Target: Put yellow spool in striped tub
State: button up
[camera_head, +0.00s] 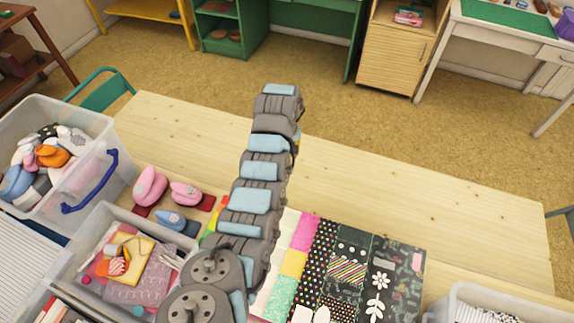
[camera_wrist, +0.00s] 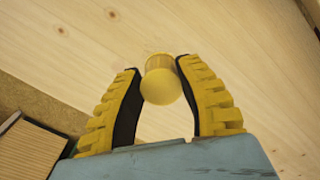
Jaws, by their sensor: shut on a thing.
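In the wrist view my gripper (camera_wrist: 159,68) is shut on the yellow spool (camera_wrist: 161,86), which sits between the two yellow-and-black fingertips. Pale wooden table top lies behind the spool; I cannot tell how high it is held. In the head view my grey and blue arm hides the spool and nearly all of the gripper. I cannot pick out the striped tub for certain in either view.
The long wooden table (camera_head: 420,205) is mostly bare along its far side. Clear bins (camera_head: 85,203) of craft items stand at left, with pink punches (camera_head: 150,187) beside them. Patterned papers (camera_head: 350,270) lie in front. Another clear bin (camera_head: 462,290) is at bottom right.

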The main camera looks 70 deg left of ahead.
jog(key=shift+w+a+f, duration=0.25)
jog(key=shift+a+f, duration=0.1)
jog(key=shift+a+f, duration=0.15)
jog(key=shift+f, duration=0.2)
jog(key=shift+w+f+b, duration=0.1)
jog(key=shift+f+b, duration=0.4)
jog(key=shift+f, duration=1)
jog(key=shift+f, duration=0.15)
jog(key=o, duration=0.8)
